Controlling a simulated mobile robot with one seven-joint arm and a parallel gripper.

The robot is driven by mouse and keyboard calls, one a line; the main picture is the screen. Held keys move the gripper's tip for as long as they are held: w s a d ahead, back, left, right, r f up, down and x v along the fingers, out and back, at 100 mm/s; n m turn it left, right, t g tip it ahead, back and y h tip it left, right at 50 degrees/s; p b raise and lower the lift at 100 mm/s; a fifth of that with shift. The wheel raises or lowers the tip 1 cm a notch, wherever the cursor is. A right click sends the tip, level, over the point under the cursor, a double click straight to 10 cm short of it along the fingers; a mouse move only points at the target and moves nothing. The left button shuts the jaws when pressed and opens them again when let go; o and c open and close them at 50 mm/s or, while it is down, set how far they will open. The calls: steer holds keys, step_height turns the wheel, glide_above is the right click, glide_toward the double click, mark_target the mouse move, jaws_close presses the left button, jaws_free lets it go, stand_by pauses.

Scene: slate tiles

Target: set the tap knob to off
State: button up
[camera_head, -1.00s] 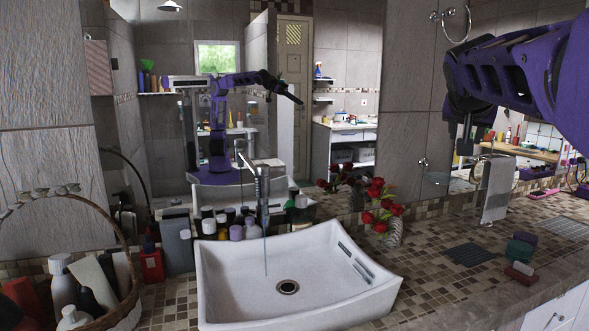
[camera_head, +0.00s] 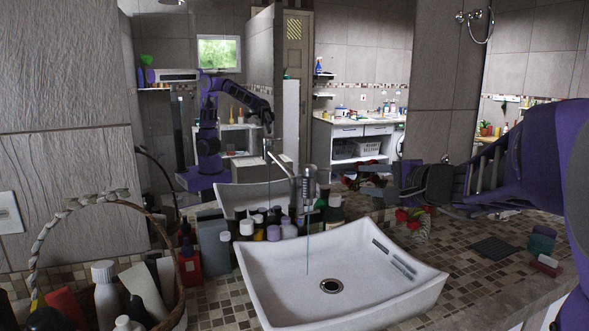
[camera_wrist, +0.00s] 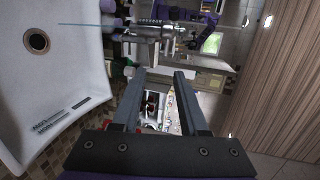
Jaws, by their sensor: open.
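The metal tap (camera_head: 309,184) stands behind the white basin (camera_head: 262,283), and a thin stream of water (camera_head: 307,250) falls from it into the basin. In the wrist view the tap (camera_wrist: 150,30) lies sideways across the top, beyond my fingertips, with the stream running left. I cannot clearly tell the knob from the rest of the tap. My gripper (camera_head: 364,180) is to the right of the tap at about its height, pointing left towards it. In the wrist view its two fingers (camera_wrist: 160,76) are apart with nothing gripped.
Bottles (camera_head: 272,230) stand close behind the basin, left of the tap. Red roses (camera_head: 411,216) in a vase are just below my gripper. A wicker basket (camera_head: 176,320) of bottles is at the front left. A large mirror behind reflects the room and my arm.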

mark_target(327, 170)
steer(key=shift+m+t, duration=0.4)
steer(key=shift+t, duration=0.1)
steer(key=p+x, duration=0.1)
steer(key=x, duration=0.7)
steer(key=p+x, duration=0.1)
steer(key=x, duration=0.8)
steer(key=shift+w+r, duration=0.15)
steer(key=shift+w, duration=0.15)
jaws_close()
